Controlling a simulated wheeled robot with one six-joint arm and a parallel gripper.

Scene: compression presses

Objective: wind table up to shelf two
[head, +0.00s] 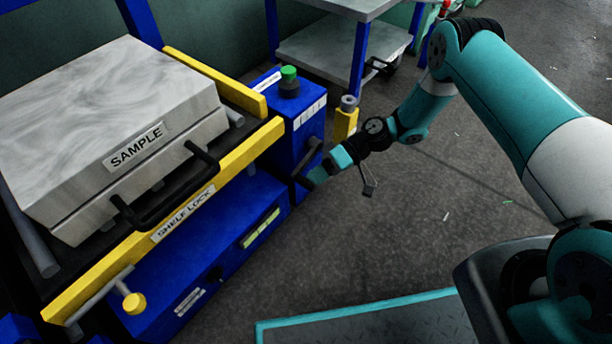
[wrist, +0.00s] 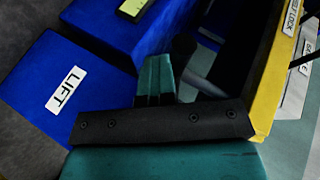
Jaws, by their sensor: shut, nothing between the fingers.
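The table is a blue lift table with yellow rails (head: 222,165), on the left of the head view, carrying a grey block marked SAMPLE (head: 80,125). A dark crank-like handle (head: 308,153) is on the side of its blue box. A LIFT label (wrist: 66,90) on a blue face shows in the wrist view. My gripper (head: 314,178) is shut and empty, low beside the handle. In the wrist view its teal fingers (wrist: 154,78) lie close to a dark rounded end (wrist: 183,46); I cannot tell whether they touch. Shelf two cannot be identified.
A yellow knob (head: 134,303) is on the front of the table, below the SHELF LOCK label (head: 183,213). A green button (head: 289,75) tops the blue box. A grey trolley (head: 310,50) stands behind, with a yellow post (head: 346,125) in front. The floor to the right is mostly clear.

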